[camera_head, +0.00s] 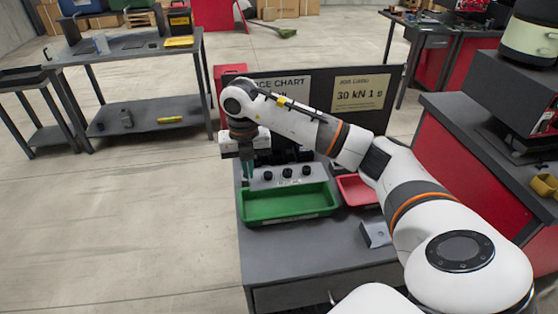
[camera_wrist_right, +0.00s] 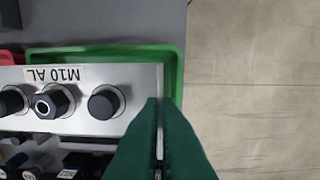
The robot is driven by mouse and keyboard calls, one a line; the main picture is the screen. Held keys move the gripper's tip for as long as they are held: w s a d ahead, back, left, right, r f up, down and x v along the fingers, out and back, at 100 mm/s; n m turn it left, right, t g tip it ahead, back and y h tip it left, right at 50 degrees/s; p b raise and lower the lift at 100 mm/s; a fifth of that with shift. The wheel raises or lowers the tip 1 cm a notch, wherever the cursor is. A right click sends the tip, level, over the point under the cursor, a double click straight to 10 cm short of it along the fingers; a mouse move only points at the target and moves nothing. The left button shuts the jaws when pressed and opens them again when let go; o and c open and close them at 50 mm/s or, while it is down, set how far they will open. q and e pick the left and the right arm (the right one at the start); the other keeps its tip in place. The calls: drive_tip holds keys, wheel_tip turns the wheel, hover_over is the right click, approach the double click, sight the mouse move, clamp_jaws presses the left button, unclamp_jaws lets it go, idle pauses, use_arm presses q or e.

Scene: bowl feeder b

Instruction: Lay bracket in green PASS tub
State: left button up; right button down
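The green tub (camera_head: 288,218) stands on the grey bench, and its visible inside looks empty. Its rim shows in the right wrist view (camera_wrist_right: 177,60), partly behind the test block. A grey angled metal piece, seemingly the bracket (camera_head: 375,234), lies on the bench right of the tub, beside my right arm. My right gripper (camera_head: 248,172) points down at the tub's back left corner, near the left end of the test block. In the wrist view its green fingers (camera_wrist_right: 160,102) are close together with a narrow gap. I see nothing clearly held there. My left gripper is not seen.
A pale test block marked M10 AL (camera_wrist_right: 75,73), with black knobs, stands behind the tub. A red tub (camera_head: 358,190) is to the right, partly behind my arm. Dark sign boards (camera_head: 363,93) rise at the back. Bare bench lies in front of the green tub.

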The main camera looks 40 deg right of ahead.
wheel_tip(320, 180, down, 10)
drive_tip(key=shift+r+p, duration=0.25)
drive_tip(key=shift+p, duration=0.45)
drive_tip(key=shift+f+b, duration=0.5)
drive_tip(key=shift+f, duration=0.1)
drive_tip(key=c, duration=1.6)
unclamp_jaws()
drive_tip(key=shift+c, duration=0.2)
drive_tip(key=shift+r, duration=0.2)
wheel_tip(320, 180, up, 13)
drive_tip(key=shift+f+b, duration=0.1)
drive_tip(key=shift+b, duration=0.4)
